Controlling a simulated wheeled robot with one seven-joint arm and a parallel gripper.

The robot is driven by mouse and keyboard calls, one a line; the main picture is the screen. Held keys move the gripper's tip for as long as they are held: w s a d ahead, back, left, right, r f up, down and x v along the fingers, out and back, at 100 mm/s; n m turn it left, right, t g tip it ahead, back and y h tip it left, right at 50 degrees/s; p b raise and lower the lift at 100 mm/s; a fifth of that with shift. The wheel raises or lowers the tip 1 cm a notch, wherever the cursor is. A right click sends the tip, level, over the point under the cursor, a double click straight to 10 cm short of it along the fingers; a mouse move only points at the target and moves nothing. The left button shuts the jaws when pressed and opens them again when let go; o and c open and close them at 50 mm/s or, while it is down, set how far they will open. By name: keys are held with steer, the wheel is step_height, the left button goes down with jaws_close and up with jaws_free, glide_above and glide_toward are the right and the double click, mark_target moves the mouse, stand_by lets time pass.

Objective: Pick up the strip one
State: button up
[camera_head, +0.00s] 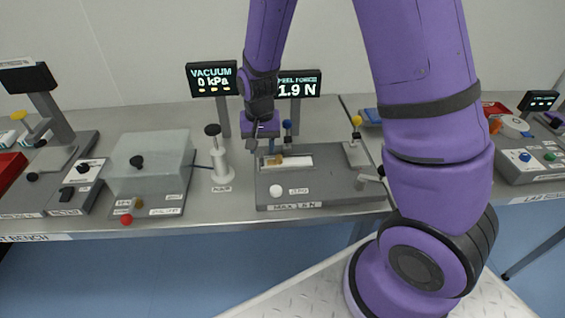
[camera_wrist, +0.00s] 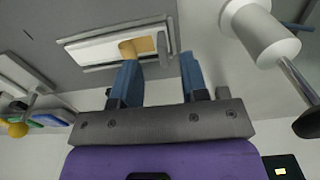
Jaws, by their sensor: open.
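A short tan strip piece (camera_head: 276,160) lies on a pale rectangular plate (camera_head: 300,161) on the grey peel tester. I cannot tell whether this is strip one, as no label on it is readable. In the wrist view the tan piece (camera_wrist: 143,46) shows beyond the left fingertip, on the pale plate (camera_wrist: 95,48). My gripper (camera_head: 263,149) points down at the left end of the plate, close to the tan piece. In the wrist view its blue fingers (camera_wrist: 160,58) are apart with nothing between them. Contact with the strip cannot be told.
A white pump (camera_head: 220,160) with a black knob stands close left of my gripper. Left of it is a clear-lidded box (camera_head: 150,163). A peel force display (camera_head: 298,87) reading 1.9 N stands behind.

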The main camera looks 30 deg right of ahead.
mark_target(262, 155)
steer(key=shift+w+f, duration=0.2)
steer(key=shift+f, duration=1.15)
steer(key=shift+w+f, duration=0.2)
steer(key=shift+f, duration=1.1)
jaws_close()
